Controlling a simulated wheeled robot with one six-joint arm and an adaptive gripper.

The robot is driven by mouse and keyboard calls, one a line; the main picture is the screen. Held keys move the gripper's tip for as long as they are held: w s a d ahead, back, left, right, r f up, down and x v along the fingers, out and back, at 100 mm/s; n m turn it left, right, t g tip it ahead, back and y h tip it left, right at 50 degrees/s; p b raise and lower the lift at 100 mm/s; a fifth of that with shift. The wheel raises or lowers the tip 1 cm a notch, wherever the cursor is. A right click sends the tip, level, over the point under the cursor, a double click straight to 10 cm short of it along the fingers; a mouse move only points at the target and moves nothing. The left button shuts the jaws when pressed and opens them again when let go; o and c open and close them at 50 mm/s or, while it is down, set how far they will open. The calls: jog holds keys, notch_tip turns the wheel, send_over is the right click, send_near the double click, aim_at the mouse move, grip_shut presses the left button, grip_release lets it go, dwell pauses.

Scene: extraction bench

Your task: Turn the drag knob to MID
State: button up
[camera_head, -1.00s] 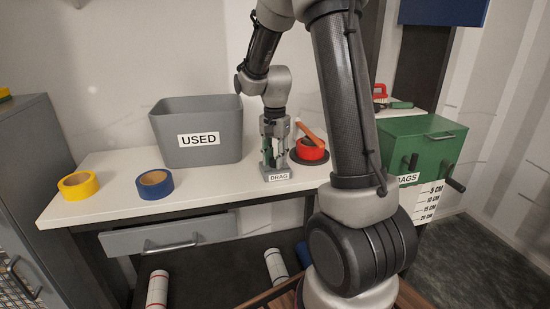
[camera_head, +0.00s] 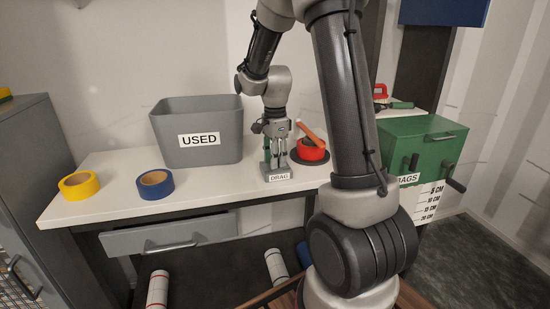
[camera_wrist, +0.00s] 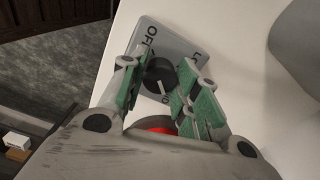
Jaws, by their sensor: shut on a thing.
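The grey drag box (camera_head: 278,177), labelled DRAG, stands near the front of the white bench. My gripper (camera_head: 274,158) points straight down over it. In the wrist view the black drag knob (camera_wrist: 158,70) sits on the box's grey top plate (camera_wrist: 185,42) between the green-padded fingers of my gripper (camera_wrist: 161,73), which is shut on it. A short pale mark shows on the knob, towards the bottom of the picture. OFF is readable on the plate at left, and an L at upper right. The fingers hide other lettering; I cannot read MID.
A grey USED bin (camera_head: 197,140) stands left of my gripper. Yellow tape (camera_head: 78,186) and blue tape (camera_head: 155,184) lie at left. A green cabinet (camera_head: 424,150) stands at right.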

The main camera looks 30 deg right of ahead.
dwell(0.3)
jog(key=o, duration=1)
notch_tip(320, 180, up, 12)
jog(key=shift+r, duration=0.1)
